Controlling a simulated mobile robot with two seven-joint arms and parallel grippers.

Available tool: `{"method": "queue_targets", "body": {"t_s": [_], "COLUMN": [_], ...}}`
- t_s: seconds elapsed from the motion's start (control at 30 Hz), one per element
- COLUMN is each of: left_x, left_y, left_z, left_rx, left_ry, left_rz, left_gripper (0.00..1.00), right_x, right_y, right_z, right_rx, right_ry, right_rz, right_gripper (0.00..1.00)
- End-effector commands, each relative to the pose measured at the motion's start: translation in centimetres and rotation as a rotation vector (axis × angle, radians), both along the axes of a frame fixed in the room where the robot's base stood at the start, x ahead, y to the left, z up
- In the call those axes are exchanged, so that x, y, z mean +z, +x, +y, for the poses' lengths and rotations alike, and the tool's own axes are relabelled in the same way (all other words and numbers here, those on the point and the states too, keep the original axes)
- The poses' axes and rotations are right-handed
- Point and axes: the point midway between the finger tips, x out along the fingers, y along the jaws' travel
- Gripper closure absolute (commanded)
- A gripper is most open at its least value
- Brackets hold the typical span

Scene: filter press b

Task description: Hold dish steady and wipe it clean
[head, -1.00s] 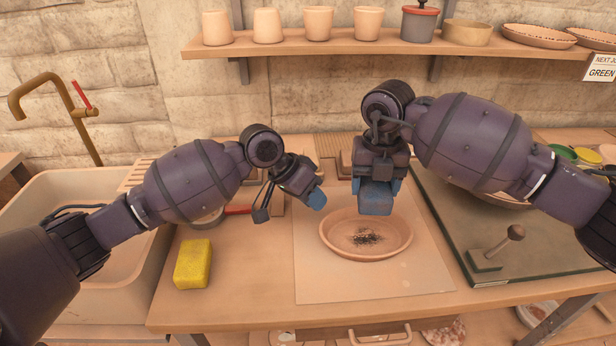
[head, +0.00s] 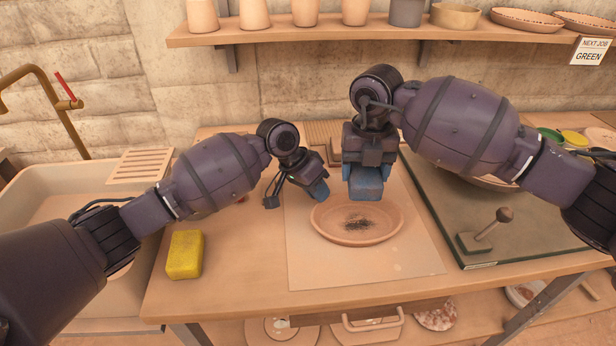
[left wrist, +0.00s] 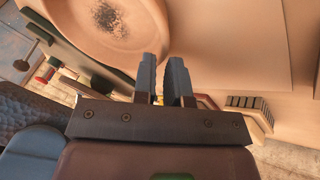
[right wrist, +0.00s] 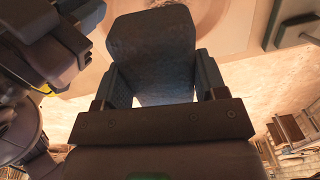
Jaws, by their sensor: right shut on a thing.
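A round terracotta dish (head: 357,226) with a dark, sooty smudge in its middle lies on a pale mat (head: 310,265) on the bench. It also shows in the left wrist view (left wrist: 135,25). My right gripper (head: 366,165) is shut on a blue block (head: 366,184), like a sponge, held over the dish's back rim. The block (right wrist: 152,50) fills the jaws in the right wrist view. My left gripper (head: 318,188) is at the dish's back-left rim, its fingers (left wrist: 163,75) a narrow gap apart with nothing between them. I cannot tell if it touches the rim.
A yellow sponge (head: 185,254) lies on the bench left of the mat, beside the sink (head: 65,200). A dark green board (head: 470,205) with a knobbed lever (head: 487,235) stands to the right. The mat in front of the dish is clear.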

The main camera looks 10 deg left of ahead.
Motion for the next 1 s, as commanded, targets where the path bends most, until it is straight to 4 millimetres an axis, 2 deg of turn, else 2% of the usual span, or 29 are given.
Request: {"method": "queue_targets", "body": {"t_s": [0.1, 0.33, 0.67, 0.77, 1.0], "left_x": [-1.4, -2.9, -3.1, -3.1, -3.1], "left_y": [0.1, 0.3, 0.3, 0.3, 0.3], "left_z": [-0.8, -1.7, -1.8, -1.8, -1.8], "left_rx": [-0.002, -0.001, -0.001, -0.001, -0.001], "left_ry": [0.001, 0.0, 0.001, 0.001, 0.001], "left_rz": [0.001, 0.0, -0.001, -0.001, -0.001], "left_gripper": [0.87, 0.87, 0.87, 1.0, 1.0], "right_x": [0.0, 0.0, 0.0, 0.0, 0.0], "right_y": [0.0, 0.0, 0.0, 0.0, 0.0], "right_z": [0.0, 0.0, 0.0, 0.0, 0.0], "right_rx": [0.0, 0.0, 0.0, 0.0, 0.0], "right_ry": [0.0, 0.0, 0.0, 0.0, 0.0], "right_rz": [0.0, 0.0, 0.0, 0.0, 0.0], "right_gripper": [0.54, 0.54, 0.54, 0.54, 0.54]}}
